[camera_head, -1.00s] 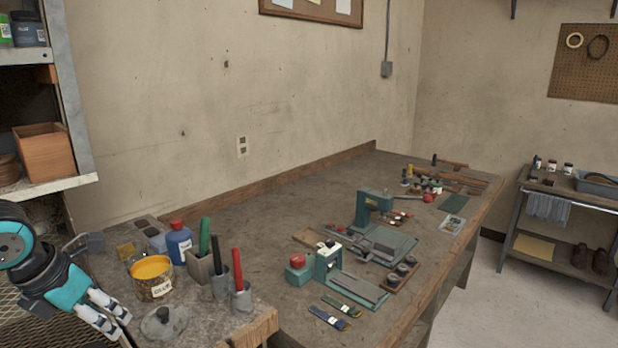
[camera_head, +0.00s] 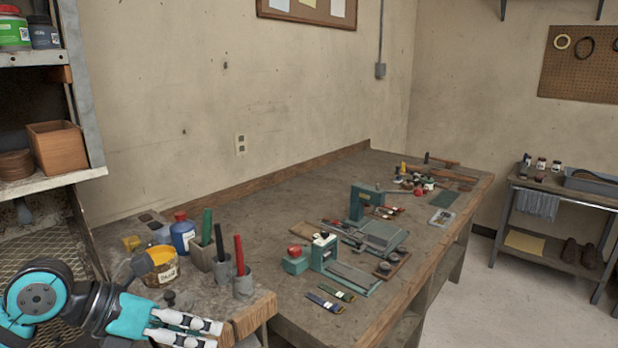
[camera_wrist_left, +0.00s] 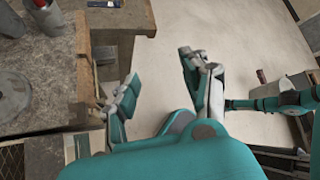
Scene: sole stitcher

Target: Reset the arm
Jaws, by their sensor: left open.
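My left gripper (camera_head: 212,334) is at the bottom of the head view, in front of the near corner of the workbench. Its fingers point to the right. In the left wrist view its two fingers (camera_wrist_left: 160,68) are spread apart with only pale floor between them, so it is open and empty. My right gripper does not show.
Near the arm stand a blue bottle (camera_head: 182,233) and holders with green (camera_head: 206,226) and red (camera_head: 239,255) handles. A teal stitcher (camera_head: 324,252) stands farther right on the long bench (camera_head: 280,210). A shelf (camera_head: 60,180) rises at left.

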